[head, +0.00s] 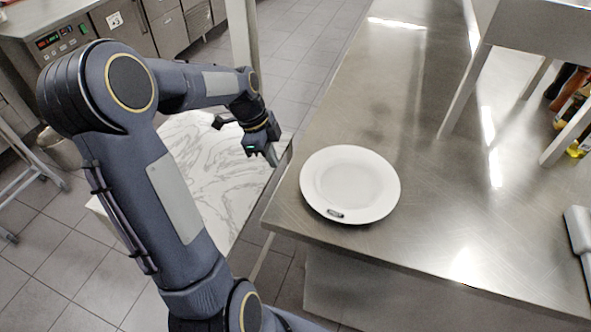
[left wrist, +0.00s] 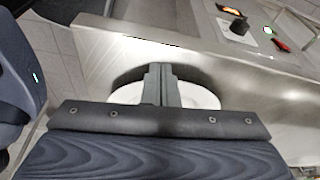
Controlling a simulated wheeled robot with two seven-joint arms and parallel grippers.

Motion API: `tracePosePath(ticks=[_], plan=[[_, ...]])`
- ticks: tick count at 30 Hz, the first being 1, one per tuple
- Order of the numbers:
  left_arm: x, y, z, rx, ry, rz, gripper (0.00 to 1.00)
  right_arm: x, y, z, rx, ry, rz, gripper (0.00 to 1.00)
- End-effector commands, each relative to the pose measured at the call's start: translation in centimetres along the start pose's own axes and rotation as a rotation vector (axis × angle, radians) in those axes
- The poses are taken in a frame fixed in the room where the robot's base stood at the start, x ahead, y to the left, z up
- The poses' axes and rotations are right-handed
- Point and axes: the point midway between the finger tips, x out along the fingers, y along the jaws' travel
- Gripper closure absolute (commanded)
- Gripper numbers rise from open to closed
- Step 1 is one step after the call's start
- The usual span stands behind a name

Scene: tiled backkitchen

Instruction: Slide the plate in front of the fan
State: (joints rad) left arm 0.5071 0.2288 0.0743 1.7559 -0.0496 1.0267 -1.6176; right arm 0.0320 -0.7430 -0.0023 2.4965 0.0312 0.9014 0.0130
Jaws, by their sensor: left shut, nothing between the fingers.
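A white round plate (head: 350,178) lies flat on the steel counter (head: 400,75), near its left edge and front corner. A small dark mark shows on its near rim. My left gripper (head: 271,157) is just left of the plate at the counter's edge, apart from it in the head view, with its fingers closed and empty. In the left wrist view the closed fingers (left wrist: 160,82) overlap the plate (left wrist: 200,97), which is partly hidden behind them. I cannot make out a fan in either view. My right gripper is not in view.
A steel shelf stand (head: 540,25) rises at the back right, with bottles (head: 570,100) beneath it. A grey object (head: 580,235) lies at the right edge. The counter around and behind the plate is clear. A white marble-patterned surface (head: 215,170) lies left of the counter.

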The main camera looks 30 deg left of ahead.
Motion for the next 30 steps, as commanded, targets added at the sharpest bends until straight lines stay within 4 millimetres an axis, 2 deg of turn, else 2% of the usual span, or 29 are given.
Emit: tracePosePath(ticks=[3, 8, 9, 15, 30], plan=[[2.7, 0.2, -0.1, 0.0, 0.0, 0.008, 1.0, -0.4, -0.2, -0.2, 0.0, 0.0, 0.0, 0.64], [5.6, 0.1, -0.3, 0.002, 0.001, 0.004, 1.0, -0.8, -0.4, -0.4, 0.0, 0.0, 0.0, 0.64], [5.5, 0.1, -1.4, 0.005, 0.002, 0.003, 1.0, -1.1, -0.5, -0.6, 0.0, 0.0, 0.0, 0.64], [6.2, 0.0, -3.4, 0.002, 0.0, 0.001, 1.0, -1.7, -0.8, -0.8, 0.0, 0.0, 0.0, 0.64], [6.7, 0.0, -4.2, 0.001, 0.0, 0.0, 1.0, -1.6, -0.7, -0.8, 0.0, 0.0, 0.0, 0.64]])
